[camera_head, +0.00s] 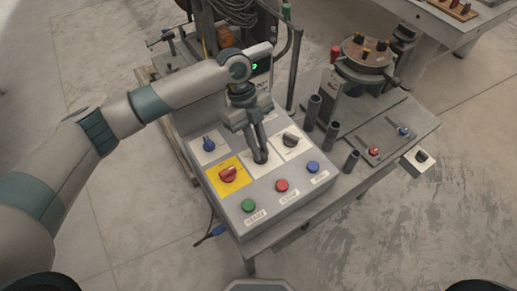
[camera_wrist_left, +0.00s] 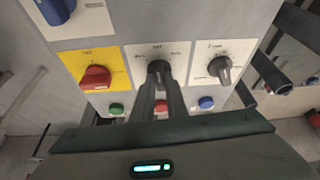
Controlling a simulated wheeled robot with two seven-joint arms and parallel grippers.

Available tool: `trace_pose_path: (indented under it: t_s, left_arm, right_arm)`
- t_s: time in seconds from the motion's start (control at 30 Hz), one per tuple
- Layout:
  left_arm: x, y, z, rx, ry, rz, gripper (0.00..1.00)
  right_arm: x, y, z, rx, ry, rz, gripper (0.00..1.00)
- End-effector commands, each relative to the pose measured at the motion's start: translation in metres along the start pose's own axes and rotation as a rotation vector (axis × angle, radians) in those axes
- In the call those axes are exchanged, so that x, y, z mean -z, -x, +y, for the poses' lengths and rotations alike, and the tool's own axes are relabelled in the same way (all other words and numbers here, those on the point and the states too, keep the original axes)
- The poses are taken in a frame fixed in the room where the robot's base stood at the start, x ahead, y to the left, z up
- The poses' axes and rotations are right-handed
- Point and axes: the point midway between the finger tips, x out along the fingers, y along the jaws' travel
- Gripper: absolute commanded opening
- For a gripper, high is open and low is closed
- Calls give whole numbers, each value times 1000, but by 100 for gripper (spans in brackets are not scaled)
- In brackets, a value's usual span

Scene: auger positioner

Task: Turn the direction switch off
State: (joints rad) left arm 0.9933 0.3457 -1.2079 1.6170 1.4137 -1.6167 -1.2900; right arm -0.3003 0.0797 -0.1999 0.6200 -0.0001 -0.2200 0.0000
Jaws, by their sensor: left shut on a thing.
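The control box (camera_head: 243,213) stands on a grey bench. My left gripper (camera_head: 260,158) reaches down onto the middle knob of its panel. In the left wrist view the fingers (camera_wrist_left: 161,92) are shut on this dark rotary switch (camera_wrist_left: 159,70), which has a white label plate with markings. The plate's small lettering is too blurred to read with certainty, and the fingers hide part of the knob. My right gripper is in neither view.
Beside the held switch are a red knob on a yellow plate (camera_head: 228,174), a dark knob (camera_head: 290,139) and a blue knob (camera_head: 208,143). Green (camera_head: 249,205), red (camera_head: 281,185) and blue (camera_head: 313,167) buttons line the front. Dark upright tubes (camera_head: 330,136) stand close on the right.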

Motion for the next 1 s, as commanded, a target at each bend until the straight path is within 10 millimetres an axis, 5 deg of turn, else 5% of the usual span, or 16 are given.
trace_pose_path:
  t_s: [0.67, 0.7, 0.77, 1.0]
  left_arm:
    - [0, 2, -2, -34, -90, -1, 0]
    - [0, 2, -2, -34, -89, -1, 20]
    - [0, 1, -2, -34, -89, -1, 31]
    - [0, 1, -1, -36, -89, -1, 31]
  right_arm:
    - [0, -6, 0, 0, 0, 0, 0]
    - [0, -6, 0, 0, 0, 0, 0]
    - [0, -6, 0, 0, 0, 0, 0]
    - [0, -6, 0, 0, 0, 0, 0]
